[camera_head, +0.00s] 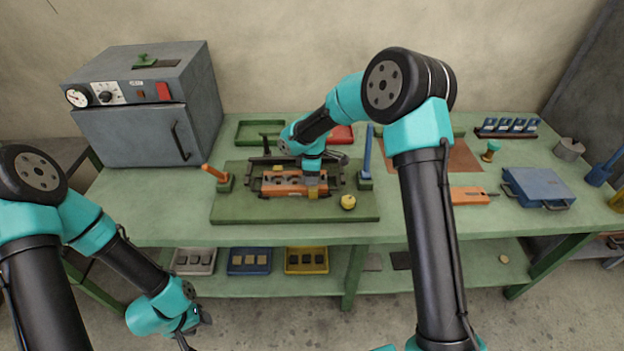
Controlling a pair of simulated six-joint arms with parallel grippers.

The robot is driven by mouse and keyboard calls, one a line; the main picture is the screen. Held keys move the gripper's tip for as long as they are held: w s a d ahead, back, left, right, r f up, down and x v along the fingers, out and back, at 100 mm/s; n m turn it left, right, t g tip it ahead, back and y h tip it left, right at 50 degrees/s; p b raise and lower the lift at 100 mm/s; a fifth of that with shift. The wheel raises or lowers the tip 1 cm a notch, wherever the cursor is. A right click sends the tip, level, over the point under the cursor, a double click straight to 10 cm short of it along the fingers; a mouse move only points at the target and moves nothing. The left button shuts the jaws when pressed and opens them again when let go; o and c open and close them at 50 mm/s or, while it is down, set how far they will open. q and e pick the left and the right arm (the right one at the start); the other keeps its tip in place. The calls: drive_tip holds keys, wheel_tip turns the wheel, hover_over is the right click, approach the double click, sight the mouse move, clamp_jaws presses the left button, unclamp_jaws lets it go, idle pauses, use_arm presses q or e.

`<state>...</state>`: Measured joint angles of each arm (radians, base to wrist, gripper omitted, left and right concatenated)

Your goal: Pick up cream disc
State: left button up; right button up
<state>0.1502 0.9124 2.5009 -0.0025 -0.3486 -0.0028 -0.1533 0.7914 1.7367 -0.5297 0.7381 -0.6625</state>
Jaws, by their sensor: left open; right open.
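My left gripper (198,325) hangs low in front of the bench, far from both round pieces. Both grippers are open, and I see nothing held.
The green board (245,212) carries a roller fixture, an orange-handled lever (216,174) and a blue lever (367,152). A grey oven (140,110) stands at the left. A blue case (538,187) lies at the right. Trays (249,261) stand on the lower shelf.

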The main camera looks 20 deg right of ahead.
drive_tip(key=shift+s+f, duration=0.1)
drive_tip(key=shift+f, duration=0.1)
drive_tip(key=shift+f, duration=0.1)
drive_tip(key=c, duration=0.6)
drive_tip(key=shift+o, duration=0.2)
drive_tip(key=shift+r, duration=0.6)
wheel_tip(320, 180, up, 3)
drive_tip(key=shift+s+a+f, duration=0.1)
drive_tip(key=s+a+r, duration=0.1)
drive_tip(key=s+a, duration=0.3)
drive_tip(key=s, duration=1.1)
drive_tip(key=shift+a+r, duration=0.15)
drive_tip(key=shift+r, duration=0.05)
